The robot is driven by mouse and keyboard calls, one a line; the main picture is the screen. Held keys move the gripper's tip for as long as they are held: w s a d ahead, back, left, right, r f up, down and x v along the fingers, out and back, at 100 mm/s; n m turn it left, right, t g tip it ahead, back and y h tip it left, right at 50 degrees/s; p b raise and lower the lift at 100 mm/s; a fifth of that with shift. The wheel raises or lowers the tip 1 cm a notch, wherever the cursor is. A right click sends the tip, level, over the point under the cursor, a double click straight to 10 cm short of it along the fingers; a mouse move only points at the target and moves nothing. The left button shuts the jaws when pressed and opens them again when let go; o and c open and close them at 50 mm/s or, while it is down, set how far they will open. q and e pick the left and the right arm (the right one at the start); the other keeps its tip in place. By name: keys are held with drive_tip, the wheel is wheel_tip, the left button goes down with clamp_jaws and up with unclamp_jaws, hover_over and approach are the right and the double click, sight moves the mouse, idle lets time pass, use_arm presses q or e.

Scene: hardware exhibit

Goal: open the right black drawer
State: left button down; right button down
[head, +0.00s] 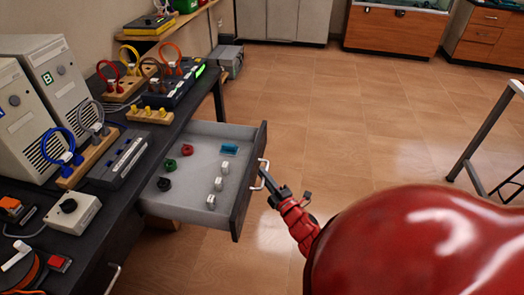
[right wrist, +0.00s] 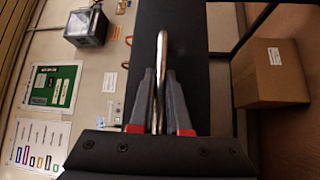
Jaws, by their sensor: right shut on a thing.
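The right black drawer (head: 249,190) stands pulled out from under the dark workbench. Its grey inside shows in the head view. My right gripper (head: 268,180) is at the drawer's silver handle (head: 262,172). In the right wrist view the two fingers (right wrist: 160,100) close on the handle bar (right wrist: 161,60) from both sides, with the black drawer front (right wrist: 205,85) behind it. Inside the drawer lie a red ring (head: 187,150), a green ring (head: 170,165), a black ring (head: 164,184), a blue piece (head: 229,149) and several small white blocks. My left gripper is out of view.
The workbench top (head: 105,195) carries grey computer cases (head: 57,85), cable stands and a dark switch box (head: 168,88). Another handle (head: 113,279) shows lower on the bench front. Open wooden floor (head: 350,120) lies to the right. A metal rail (head: 487,130) stands at the right edge.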

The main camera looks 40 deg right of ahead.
drive_tip(key=c, duration=0.9)
unclamp_jaws()
drive_tip(key=s, duration=0.5)
drive_tip(key=s+a+f, duration=0.1)
drive_tip(key=s, duration=0.5)
drive_tip(key=s+a+f, duration=0.1)
drive_tip(key=s, duration=0.5)
drive_tip(key=shift+a+f, duration=0.1)
drive_tip(key=shift+f, duration=0.05)
